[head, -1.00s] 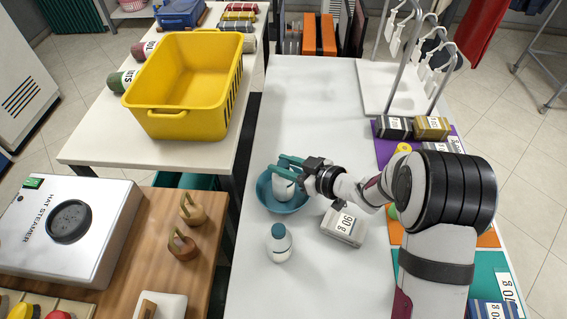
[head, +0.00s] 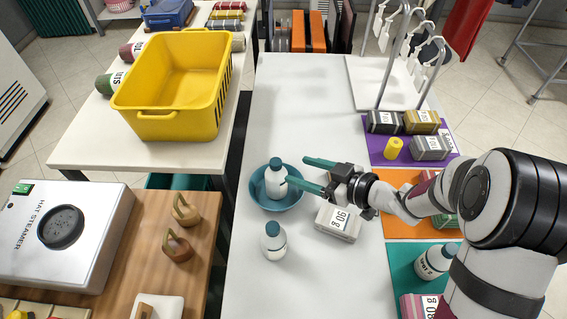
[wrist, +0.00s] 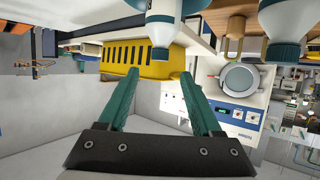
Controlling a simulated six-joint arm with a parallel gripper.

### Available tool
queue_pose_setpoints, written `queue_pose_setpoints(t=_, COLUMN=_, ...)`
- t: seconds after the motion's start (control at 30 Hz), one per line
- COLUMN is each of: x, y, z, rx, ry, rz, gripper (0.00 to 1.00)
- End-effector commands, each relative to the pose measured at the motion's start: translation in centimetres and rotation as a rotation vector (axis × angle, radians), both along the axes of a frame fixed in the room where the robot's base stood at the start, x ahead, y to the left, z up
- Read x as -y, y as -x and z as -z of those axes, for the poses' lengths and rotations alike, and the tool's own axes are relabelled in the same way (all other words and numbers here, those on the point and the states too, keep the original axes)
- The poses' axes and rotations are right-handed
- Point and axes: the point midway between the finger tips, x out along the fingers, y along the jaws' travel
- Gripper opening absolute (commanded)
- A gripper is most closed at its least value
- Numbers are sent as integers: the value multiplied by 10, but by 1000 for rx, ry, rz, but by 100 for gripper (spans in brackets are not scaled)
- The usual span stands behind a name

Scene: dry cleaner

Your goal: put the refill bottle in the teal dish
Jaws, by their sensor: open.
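A white refill bottle (head: 275,183) with a teal cap stands upright in the teal dish (head: 293,201) on the white table. A similar white bottle (head: 273,243) with a teal cap stands on the table in front of the dish. My gripper (head: 297,172) is open and empty. Its teal fingers are to the right of the dish bottle, apart from it, with the lower fingertip near the dish's edge. The wrist view looks upside down. It shows the open gripper (wrist: 158,82) and two bottles at the top, one near the middle (wrist: 165,20) and one at the right (wrist: 285,18).
A grey labelled block (head: 338,222) lies right of the dish, below my gripper. Purple, orange and teal mats with small goods line the table's right side, including another bottle (head: 436,261). A yellow basket (head: 178,95) stands on the left table. The white table's far middle is clear.

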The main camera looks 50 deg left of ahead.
Motion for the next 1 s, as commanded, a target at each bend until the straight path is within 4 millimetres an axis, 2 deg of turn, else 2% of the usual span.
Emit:
queue_pose_setpoints(t=0.13, x=22, y=-4, z=-9, rx=-1, ry=0, rz=1, gripper=66)
queue_pose_setpoints(t=0.33, x=29, y=-8, z=-13, rx=5, ry=4, rz=15, gripper=66)
queue_pose_setpoints(t=0.37, x=31, y=-15, z=-15, rx=14, ry=13, rz=47, gripper=66)
queue_pose_setpoints(t=0.43, x=47, y=-53, z=-26, rx=62, ry=64, rz=225, gripper=66)
queue_pose_setpoints(t=0.47, x=63, y=-77, z=-34, rx=88, ry=102, rz=351, gripper=66)
queue_pose_setpoints(t=0.5, x=95, y=-110, z=-47, rx=115, ry=164, rz=550, gripper=66)
queue_pose_setpoints(t=0.53, x=129, y=-131, z=-57, rx=121, ry=221, rz=716, gripper=66)
queue_pose_setpoints(t=0.57, x=167, y=-145, z=-66, rx=109, ry=283, rz=886, gripper=66)
queue_pose_setpoints(t=0.6, x=222, y=-149, z=-75, rx=65, ry=369, rz=1100, gripper=66)
queue_pose_setpoints(t=0.63, x=261, y=-142, z=-80, rx=11, ry=431, rz=1250, gripper=66)
queue_pose_setpoints(t=0.67, x=297, y=-126, z=-83, rx=-65, ry=490, rz=1388, gripper=66)
queue_pose_setpoints(t=0.7, x=337, y=-94, z=-82, rx=-192, ry=567, rz=1546, gripper=66)
queue_pose_setpoints(t=0.77, x=373, y=-34, z=-78, rx=-427, ry=658, rz=1720, gripper=66)
queue_pose_setpoints(t=0.8, x=382, y=8, z=-75, rx=-596, ry=701, rz=1790, gripper=66)
queue_pose_setpoints(t=0.83, x=382, y=36, z=-73, rx=-719, ry=723, rz=1820, gripper=66)
queue_pose_setpoints(t=0.9, x=370, y=92, z=-71, rx=-975, ry=752, rz=1837, gripper=66)
queue_pose_setpoints(t=1.0, x=348, y=137, z=-74, rx=-1209, ry=758, rz=1804, gripper=66)
